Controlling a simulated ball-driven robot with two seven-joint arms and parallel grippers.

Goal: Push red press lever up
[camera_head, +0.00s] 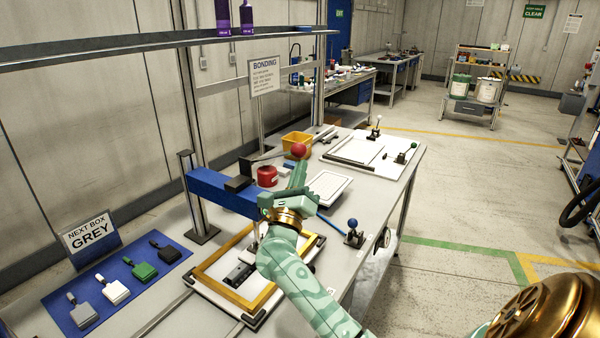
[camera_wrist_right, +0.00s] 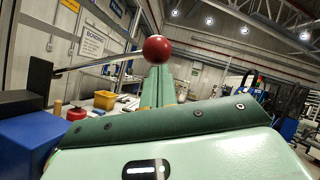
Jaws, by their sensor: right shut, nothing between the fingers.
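The red ball knob (camera_head: 298,150) of the press lever sits at the end of a thin rod (camera_head: 265,157). The rod runs left to a dark block on the blue press arm (camera_head: 222,191). My right gripper (camera_head: 299,170) is shut and empty, its fingers pointing up and away at the knob. In the right wrist view the knob (camera_wrist_right: 156,48) shows right at the tips of the closed fingers (camera_wrist_right: 158,85). The knob and fingertips look very close; I cannot tell whether they touch. My left gripper is not in view.
Under the press lies a yellow-framed fixture (camera_head: 205,270). A red pot (camera_head: 267,176), a white tray (camera_head: 331,187), a yellow bin (camera_head: 297,139) and a blue-knobbed lever (camera_head: 352,224) stand near my arm. A blue mat (camera_head: 75,310) with several colored blocks lies at left.

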